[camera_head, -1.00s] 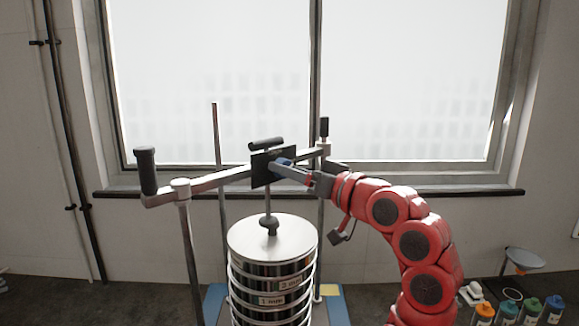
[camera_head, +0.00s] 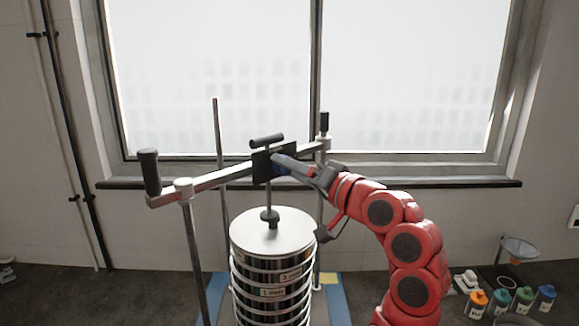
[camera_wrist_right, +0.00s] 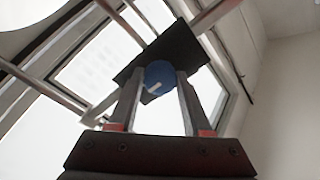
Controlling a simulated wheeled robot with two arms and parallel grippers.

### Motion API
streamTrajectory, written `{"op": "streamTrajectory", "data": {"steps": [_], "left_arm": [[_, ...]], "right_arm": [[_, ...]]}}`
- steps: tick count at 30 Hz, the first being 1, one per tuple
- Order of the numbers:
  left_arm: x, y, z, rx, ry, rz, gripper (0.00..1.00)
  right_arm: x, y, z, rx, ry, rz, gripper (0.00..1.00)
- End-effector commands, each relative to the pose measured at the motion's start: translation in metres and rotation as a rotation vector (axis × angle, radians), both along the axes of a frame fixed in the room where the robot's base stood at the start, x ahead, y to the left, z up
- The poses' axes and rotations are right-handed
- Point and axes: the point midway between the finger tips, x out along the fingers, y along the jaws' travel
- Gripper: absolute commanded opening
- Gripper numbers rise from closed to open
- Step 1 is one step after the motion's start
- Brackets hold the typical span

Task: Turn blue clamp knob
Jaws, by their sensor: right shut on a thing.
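The blue clamp knob (camera_wrist_right: 158,76) is round with a white mark, and sits on a dark clamp block (camera_wrist_right: 165,48) in the right wrist view. In the head view the block (camera_head: 261,166) is on the crossbar above the sieve stack, and the knob (camera_head: 280,170) is mostly hidden by my fingers. My right gripper (camera_head: 287,164) reaches in from the right and is shut on the knob. In the wrist view its two fingers (camera_wrist_right: 158,88) lie on either side of the knob. My left gripper is not in view.
The sieve stack (camera_head: 272,232) stands below the crossbar (camera_head: 222,178). Upright rods and a black handle (camera_head: 149,172) are at the left. Several capped bottles (camera_head: 501,302) and a funnel (camera_head: 519,249) are at the lower right. The window is behind.

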Motion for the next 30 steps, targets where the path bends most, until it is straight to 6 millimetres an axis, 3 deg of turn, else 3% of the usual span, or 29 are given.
{"op": "streamTrajectory", "data": {"steps": [8, 9, 13, 23, 30], "left_arm": [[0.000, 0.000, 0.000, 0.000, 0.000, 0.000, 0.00], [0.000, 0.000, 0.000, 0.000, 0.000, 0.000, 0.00], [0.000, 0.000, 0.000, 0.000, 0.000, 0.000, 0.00], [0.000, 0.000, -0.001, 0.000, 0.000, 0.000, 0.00], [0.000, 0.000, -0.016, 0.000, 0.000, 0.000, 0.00]], "right_arm": [[0.000, 0.000, 0.000, 0.001, 0.002, 0.001, 0.00], [0.000, 0.000, 0.000, 0.001, 0.002, 0.001, 0.55], [0.000, 0.000, 0.000, 0.000, 0.001, 0.001, 0.78], [-0.001, -0.001, 0.000, 0.000, 0.000, 0.000, 0.79], [-0.026, -0.027, -0.005, 0.002, -0.004, -0.003, 0.79]]}}
